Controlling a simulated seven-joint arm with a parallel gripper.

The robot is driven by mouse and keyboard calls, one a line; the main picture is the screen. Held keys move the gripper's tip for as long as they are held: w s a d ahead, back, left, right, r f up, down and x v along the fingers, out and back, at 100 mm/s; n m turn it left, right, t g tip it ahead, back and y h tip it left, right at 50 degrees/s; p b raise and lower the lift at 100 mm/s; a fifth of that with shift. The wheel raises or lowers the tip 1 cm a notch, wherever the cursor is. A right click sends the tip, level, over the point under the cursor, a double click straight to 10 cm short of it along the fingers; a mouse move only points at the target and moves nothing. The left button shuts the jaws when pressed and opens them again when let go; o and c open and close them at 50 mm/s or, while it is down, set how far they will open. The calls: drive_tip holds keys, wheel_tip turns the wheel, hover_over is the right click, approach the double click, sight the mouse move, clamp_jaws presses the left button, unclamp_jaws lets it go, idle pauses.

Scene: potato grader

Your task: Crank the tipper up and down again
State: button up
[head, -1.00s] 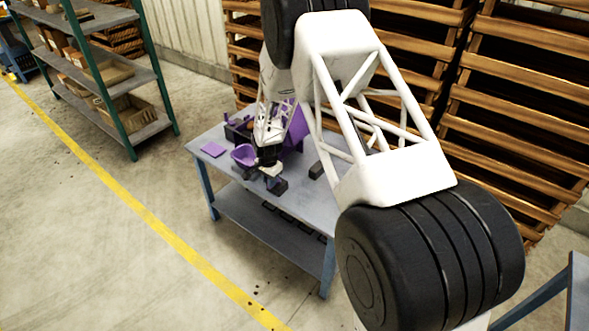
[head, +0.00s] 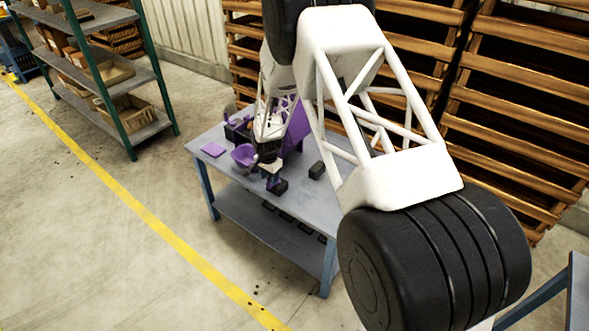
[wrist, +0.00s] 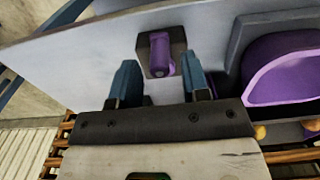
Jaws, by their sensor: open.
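A purple upright handle (wrist: 161,52) stands on a dark block (wrist: 178,42) in the wrist view. My gripper (wrist: 159,80) is open, its two blue-grey fingers spread to either side of the handle's near end, with gaps on both sides. Whether the fingertips reach down beside it I cannot tell. In the head view my gripper (head: 271,176) is low over the near edge of the table, small and partly hidden by my wrist. A purple sloped body (head: 297,128), perhaps the tipper, stands behind my forearm and is partly hidden by it.
A purple bin (head: 244,155) stands left of my gripper; it also shows in the wrist view (wrist: 280,75). A flat purple pad (head: 213,149) lies farther left on the grey table (head: 225,170). A black block (head: 317,170) lies to the right.

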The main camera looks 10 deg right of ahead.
drive_tip(key=shift+r, duration=2.65)
drive_tip(key=shift+s+d+r, duration=0.1)
drive_tip(key=shift+d+r, duration=0.05)
drive_tip(key=shift+r, duration=0.3)
drive_tip(key=s+d+r+n, duration=0.1)
drive_tip(key=s+d+r, duration=0.2)
drive_tip(key=s+r, duration=0.5)
drive_tip(key=s+d+r+n+t, duration=0.1)
drive_tip(key=s+d+r+n, duration=0.3)
drive_tip(key=r, duration=0.7)
drive_tip(key=s+d+r+m, duration=0.1)
drive_tip(key=s+d+r, duration=0.2)
drive_tip(key=s+r, duration=0.55)
drive_tip(key=s+d+r+n, duration=0.1)
drive_tip(key=s+d+r, duration=0.1)
drive_tip(key=s, duration=0.8)
drive_tip(key=s+d+r+n+t, duration=0.1)
drive_tip(key=s+r, duration=0.3)
drive_tip(key=s, duration=0.5)
drive_tip(key=s+d+r+n, duration=0.2)
drive_tip(key=s+r, duration=0.1)
drive_tip(key=s, duration=0.7)
drive_tip(key=shift+s+d+n+t, duration=0.3)
drive_tip(key=shift+n, duration=0.1)
